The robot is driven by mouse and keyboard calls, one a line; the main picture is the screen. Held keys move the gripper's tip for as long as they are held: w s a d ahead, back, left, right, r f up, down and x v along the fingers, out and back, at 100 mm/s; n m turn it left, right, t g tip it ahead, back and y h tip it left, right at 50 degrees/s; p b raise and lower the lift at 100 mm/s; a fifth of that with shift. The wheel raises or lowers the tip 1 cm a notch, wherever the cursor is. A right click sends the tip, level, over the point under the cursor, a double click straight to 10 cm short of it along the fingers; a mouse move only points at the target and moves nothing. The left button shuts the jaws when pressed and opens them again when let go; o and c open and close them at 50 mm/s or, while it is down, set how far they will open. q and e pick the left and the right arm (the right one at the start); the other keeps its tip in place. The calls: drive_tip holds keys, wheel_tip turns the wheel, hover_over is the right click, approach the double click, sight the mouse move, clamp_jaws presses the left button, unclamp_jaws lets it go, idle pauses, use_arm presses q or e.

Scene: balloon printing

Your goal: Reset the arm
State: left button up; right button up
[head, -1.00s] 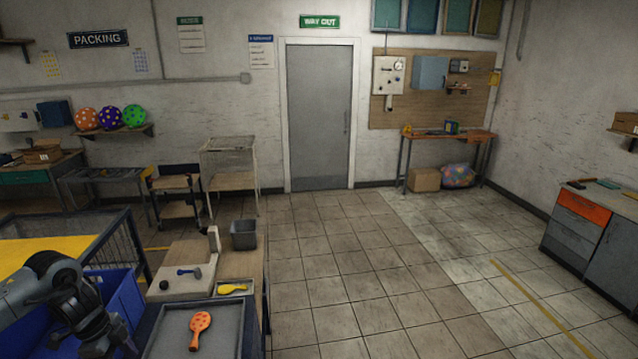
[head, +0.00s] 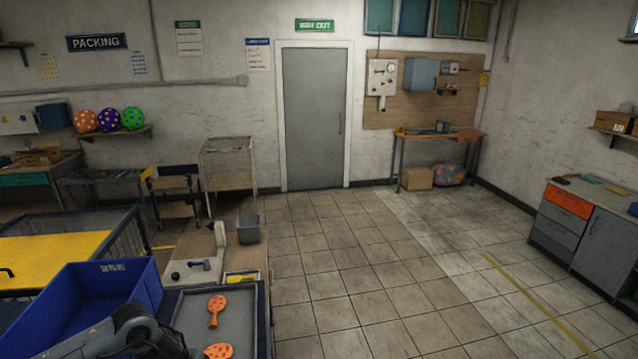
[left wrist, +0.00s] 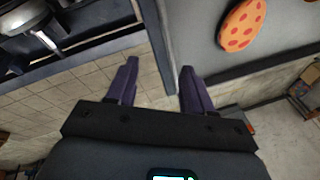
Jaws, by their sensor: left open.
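My left arm (head: 140,332) reaches in at the bottom of the head view, in front of the blue bin (head: 110,290); its gripper is not clear there. In the left wrist view my left gripper (left wrist: 158,66) is open, with two dark purple fingers apart and nothing between them. An orange dotted paddle-shaped balloon (head: 216,311) lies in the grey tray (head: 248,325). A second orange one (head: 218,351) is cut by the bottom edge. One orange dotted shape (left wrist: 241,24) shows in the left wrist view, right of the fingers. My right gripper is not in view.
A yellow-topped table (head: 50,247) stands left behind the bin. The tiled floor to the right is open.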

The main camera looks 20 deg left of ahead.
use_arm(q)
drive_tip(key=s+d+n+t+h+p, duration=0.25)
drive_tip(key=d+t, duration=0.25)
drive_tip(key=d, duration=2.5)
drive_tip(key=s+a+r+n+g+y+p, duration=0.1)
drive_tip(key=s+a+n, duration=0.3)
drive_tip(key=s, duration=0.5)
drive_tip(key=s+a+r+n+g+y+p, duration=0.2)
drive_tip(key=s+a+n+g+y, duration=0.1)
drive_tip(key=s+n, duration=0.4)
drive_tip(key=shift+s+a+n, duration=0.35)
drive_tip(key=shift+s+a, duration=0.3)
drive_tip(key=shift+s, duration=0.5)
drive_tip(key=shift+r, duration=0.1)
